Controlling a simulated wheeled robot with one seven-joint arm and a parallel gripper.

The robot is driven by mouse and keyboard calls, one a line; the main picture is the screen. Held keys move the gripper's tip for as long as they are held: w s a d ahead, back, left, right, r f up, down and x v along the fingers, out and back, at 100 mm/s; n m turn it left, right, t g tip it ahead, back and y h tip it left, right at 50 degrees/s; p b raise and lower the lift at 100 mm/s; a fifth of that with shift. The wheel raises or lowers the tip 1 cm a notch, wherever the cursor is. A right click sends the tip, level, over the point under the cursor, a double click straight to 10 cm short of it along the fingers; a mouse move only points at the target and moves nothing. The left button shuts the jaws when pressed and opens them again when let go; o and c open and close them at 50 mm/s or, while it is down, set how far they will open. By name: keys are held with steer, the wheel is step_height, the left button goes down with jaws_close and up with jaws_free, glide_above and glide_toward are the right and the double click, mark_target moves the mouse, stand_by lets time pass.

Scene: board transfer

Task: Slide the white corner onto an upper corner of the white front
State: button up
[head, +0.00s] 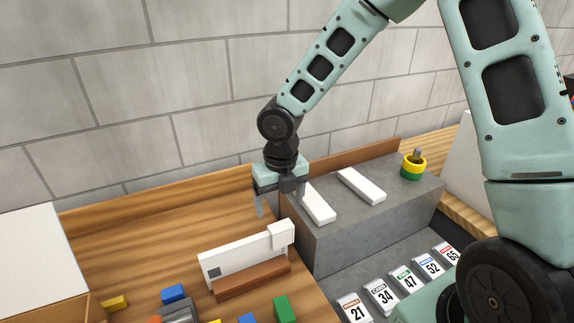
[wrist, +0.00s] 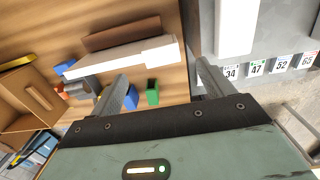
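The white front (head: 235,261) is a thin upright panel with a small dark square near its lower left, standing at a brown wooden strip (head: 252,281) on the wooden table. The white corner (head: 281,234) is a small block sitting at the front's upper right corner. Both the front (wrist: 105,62) and the corner (wrist: 160,48) also show in the wrist view. My gripper (head: 280,207) is open and empty, above and behind the corner, apart from it. Its fingers (wrist: 163,75) spread wide in the wrist view with nothing between them.
Several coloured blocks (head: 284,309) lie at the table's front.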

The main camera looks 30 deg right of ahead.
step_height(320, 180, up, 11)
steer(key=s+d, duration=0.1)
steer(key=d, duration=0.1)
steer(key=shift+p, duration=0.45)
steer(key=shift+f, duration=0.1)
steer(key=s+a+f+m+b, duration=0.2)
steer(key=s+a+m+b, duration=0.1)
steer(key=s+m, duration=0.4)
steer(key=s+a+f+m+b, duration=0.2)
steer(key=s+m, duration=0.6)
steer(key=m, duration=0.4)
steer(key=s+a+f+m+b, duration=0.3)
steer(key=s+a+m, duration=0.1)
steer(key=s+m, duration=0.3)
steer(key=shift+s+f+m+b, duration=0.3)
steer(key=shift+f+m+b, duration=0.1)
steer(key=shift+m, duration=0.8)
